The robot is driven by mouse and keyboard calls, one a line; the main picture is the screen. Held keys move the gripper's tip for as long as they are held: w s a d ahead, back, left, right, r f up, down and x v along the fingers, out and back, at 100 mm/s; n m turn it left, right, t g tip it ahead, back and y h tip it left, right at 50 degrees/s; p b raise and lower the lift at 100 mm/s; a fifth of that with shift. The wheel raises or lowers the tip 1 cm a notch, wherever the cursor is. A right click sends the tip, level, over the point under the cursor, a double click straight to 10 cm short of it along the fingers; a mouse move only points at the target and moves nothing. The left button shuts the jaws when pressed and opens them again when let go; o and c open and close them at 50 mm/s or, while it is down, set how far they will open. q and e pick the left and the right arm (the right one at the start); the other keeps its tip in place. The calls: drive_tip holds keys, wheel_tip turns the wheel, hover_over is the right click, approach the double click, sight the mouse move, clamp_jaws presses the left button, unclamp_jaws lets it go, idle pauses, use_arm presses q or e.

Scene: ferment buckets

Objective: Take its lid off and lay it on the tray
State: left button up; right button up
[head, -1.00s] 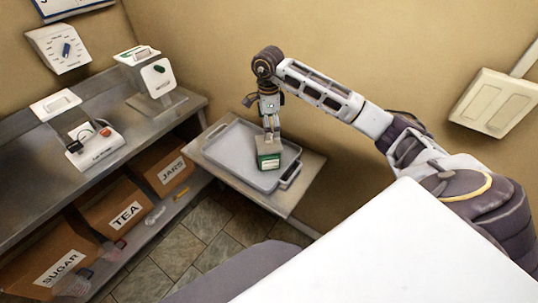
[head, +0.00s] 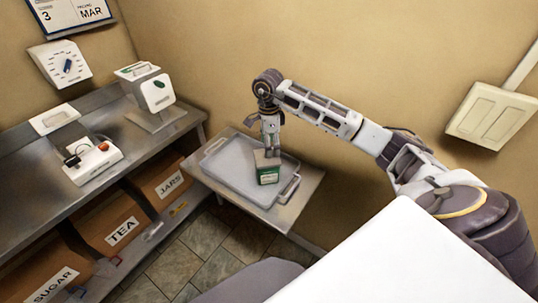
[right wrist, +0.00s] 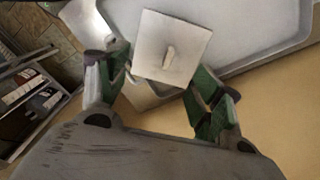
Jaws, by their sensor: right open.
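A small box (head: 268,176) with a green label stands at the front right part of the grey tray (head: 222,172). Its square beige lid (head: 266,158) is on top; in the right wrist view the lid (right wrist: 160,35) shows a small raised knob in its middle. My right gripper (head: 271,147) points down just above the lid. In the right wrist view its fingers (right wrist: 160,78) are spread, with the lid beyond and between them, and nothing is clasped. The box's sides are mostly hidden there. My left gripper is not in view.
The tray lies on a low metal side table (head: 297,205) against the wall. A metal counter (head: 105,155) with white devices (head: 150,92) stands at the left, above labelled bins (head: 122,231). A white surface (head: 405,265) fills the lower right. Part of the tray is bare.

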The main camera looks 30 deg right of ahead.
drive_tip(key=shift+g+h, duration=0.4)
drive_tip(key=shift+h, duration=0.2)
drive_tip(key=s+d+f, duration=0.2)
drive_tip(key=s+d, duration=0.1)
drive_tip(key=s+d+f+b, duration=0.1)
drive_tip(key=s+d+f, duration=0.1)
drive_tip(key=shift+d, duration=0.1)
drive_tip(key=c, duration=1)
drive_tip(key=shift+t+h, duration=0.3)
drive_tip(key=shift+h, duration=0.2)
drive_tip(key=s, duration=0.1)
drive_tip(key=s+a, duration=0.1)
drive_tip(key=s, duration=0.2)
drive_tip(key=shift+s+a+r, duration=0.15)
drive_tip(key=shift+s+r, duration=0.05)
drive_tip(key=shift+r, duration=0.2)
clamp_jaws()
drive_tip(key=s+a+r+m+t, duration=0.1)
drive_tip(key=a+m, duration=0.3)
drive_tip(key=m, duration=0.5)
drive_tip(key=a+r+m+t+y, duration=0.1)
drive_tip(key=a+m, duration=0.3)
drive_tip(key=m, duration=0.4)
drive_tip(key=shift+s+a+r+m, duration=0.2)
drive_tip(key=shift+s+r+m, duration=0.2)
drive_tip(key=shift+r, duration=0.05)
